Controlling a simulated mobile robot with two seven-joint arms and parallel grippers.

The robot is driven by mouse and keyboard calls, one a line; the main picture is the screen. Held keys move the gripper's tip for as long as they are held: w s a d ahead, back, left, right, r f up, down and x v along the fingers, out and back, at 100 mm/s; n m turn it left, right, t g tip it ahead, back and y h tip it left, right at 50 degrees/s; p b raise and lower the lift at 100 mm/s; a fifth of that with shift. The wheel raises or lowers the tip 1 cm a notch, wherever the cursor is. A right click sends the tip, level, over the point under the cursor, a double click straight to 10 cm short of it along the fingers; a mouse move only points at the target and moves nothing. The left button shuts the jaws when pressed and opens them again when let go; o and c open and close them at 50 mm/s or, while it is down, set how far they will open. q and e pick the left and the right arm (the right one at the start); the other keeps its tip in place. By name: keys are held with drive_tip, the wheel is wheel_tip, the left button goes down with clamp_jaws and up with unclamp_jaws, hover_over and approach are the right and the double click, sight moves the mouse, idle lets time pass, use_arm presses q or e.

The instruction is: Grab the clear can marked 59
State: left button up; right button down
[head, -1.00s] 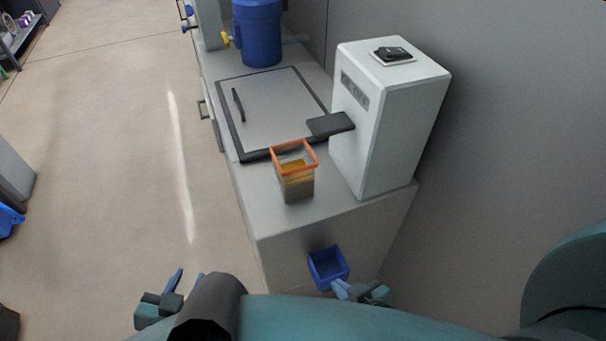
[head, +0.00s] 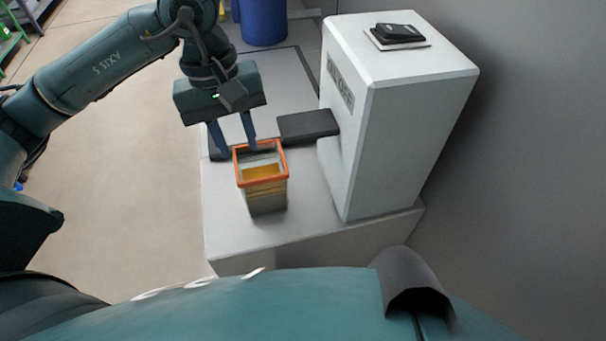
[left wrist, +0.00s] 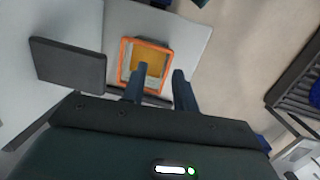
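A clear square can (head: 266,197) with an orange rim and yellowish contents stands upright on the grey counter; I cannot read any number on it. It also shows from above in the left wrist view (left wrist: 125,64). My left gripper (head: 236,151) is open, with its two blue fingers pointing down just behind the can's rim. In the left wrist view the fingers (left wrist: 159,78) are apart; one overlaps the rim's near corner and the other is beside the can. I cannot tell whether they touch it. My right gripper is not in view.
A white box-shaped machine (head: 400,110) stands right of the can, with a dark flat plate (head: 308,125) jutting out towards it. A blue barrel (head: 263,22) stands behind. The counter (head: 235,232) in front of the can is clear.

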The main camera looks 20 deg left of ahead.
sight(263, 182)
use_arm(q)
drive_tip(key=shift+w+a+r+t+y, duration=0.2)
drive_tip(key=shift+w+a+y, duration=0.25)
drive_tip(key=shift+a, duration=0.1)
drive_tip(key=shift+w+a+r+t+y, duration=0.2)
drive_tip(key=shift+w+a+y, duration=0.15)
drive_tip(key=shift+w+a, duration=0.15)
drive_tip(key=shift+s+f+p, duration=0.15)
drive_tip(key=shift+f+p, duration=0.55)
drive_tip(key=shift+f, duration=5.7)
drive_tip(key=shift+c, duration=0.3)
clamp_jaws()
drive_tip(key=shift+r, duration=0.1)
